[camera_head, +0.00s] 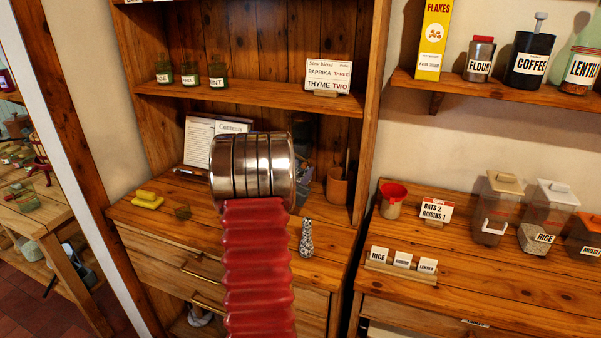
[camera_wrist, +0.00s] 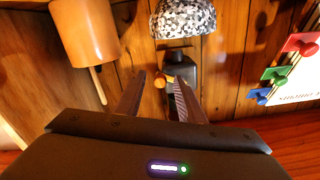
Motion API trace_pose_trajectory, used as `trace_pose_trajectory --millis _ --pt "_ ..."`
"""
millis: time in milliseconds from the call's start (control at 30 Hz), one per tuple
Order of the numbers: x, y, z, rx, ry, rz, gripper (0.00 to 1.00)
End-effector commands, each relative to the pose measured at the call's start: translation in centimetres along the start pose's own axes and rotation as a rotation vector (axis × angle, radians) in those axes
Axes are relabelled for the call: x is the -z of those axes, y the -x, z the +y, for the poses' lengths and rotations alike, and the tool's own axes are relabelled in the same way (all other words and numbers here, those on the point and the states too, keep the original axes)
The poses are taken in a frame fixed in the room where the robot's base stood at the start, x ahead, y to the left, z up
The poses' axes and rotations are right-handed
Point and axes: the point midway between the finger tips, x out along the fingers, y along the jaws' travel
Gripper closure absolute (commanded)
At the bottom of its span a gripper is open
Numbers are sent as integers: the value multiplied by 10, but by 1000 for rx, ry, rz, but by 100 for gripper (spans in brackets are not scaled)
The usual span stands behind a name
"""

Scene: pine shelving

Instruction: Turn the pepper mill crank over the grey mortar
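In the wrist view, which looks upside down, the dark pepper mill (camera_wrist: 181,70) is fixed near the wooden back panel. Its crank (camera_wrist: 166,79), with a round wooden knob, points toward my gripper. The speckled grey mortar (camera_wrist: 184,17) is at the top edge of that view, beneath the mill in the room, and partly cut off. My gripper (camera_wrist: 160,82) is open, with one finger on each side of the knob. I cannot tell whether either finger touches it. In the head view, my arm hides the gripper and most of the mill and mortar.
A wooden pot (camera_head: 340,187) with a stick stands right of my arm. A patterned shaker (camera_head: 306,238) stands near the counter's front. A contents sheet (camera_head: 199,140) leans behind my arm.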

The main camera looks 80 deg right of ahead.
Motion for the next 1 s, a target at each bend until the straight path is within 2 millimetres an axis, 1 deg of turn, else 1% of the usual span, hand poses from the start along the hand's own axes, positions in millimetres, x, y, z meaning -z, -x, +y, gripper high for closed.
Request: trace_pose_trajectory --millis 167,267,467,900,1000 --pt "0 6 0 1 0 0 64" --pt "0 15 0 1 0 0 64" --pt "0 44 -1 2 0 0 64" --pt "-1 117 -1 2 1 -1 64" --pt "-1 129 0 1 0 -1 64"
